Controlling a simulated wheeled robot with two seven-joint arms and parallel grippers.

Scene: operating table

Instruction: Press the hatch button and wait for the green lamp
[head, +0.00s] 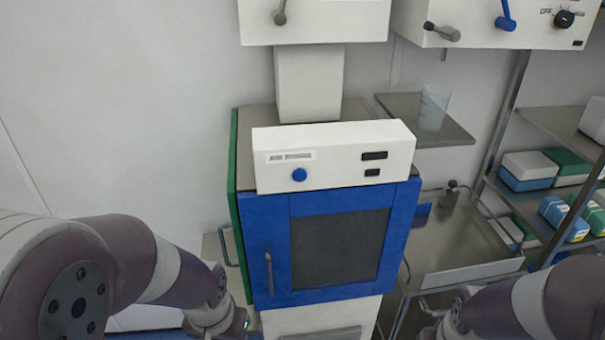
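The hatch is a box with a blue-framed door (400,235) and a dark window, and the door looks shut. A white control panel (335,150) sits above the door. The round blue hatch button (299,175) is on the panel's left part, with nothing touching it. Two small dark rectangles (374,156) are on the panel's right part; neither glows, and no lit green lamp shows. My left arm reaches in at the lower left and my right arm at the lower right. Both end near the bottom edge, and no gripper fingers show.
A green panel with a handle (236,200) runs along the hatch's left side. A cup (434,106) stands on a small shelf at right. A metal tray (470,272) and shelves with boxes (528,170) are farther right. The space before the control panel is clear.

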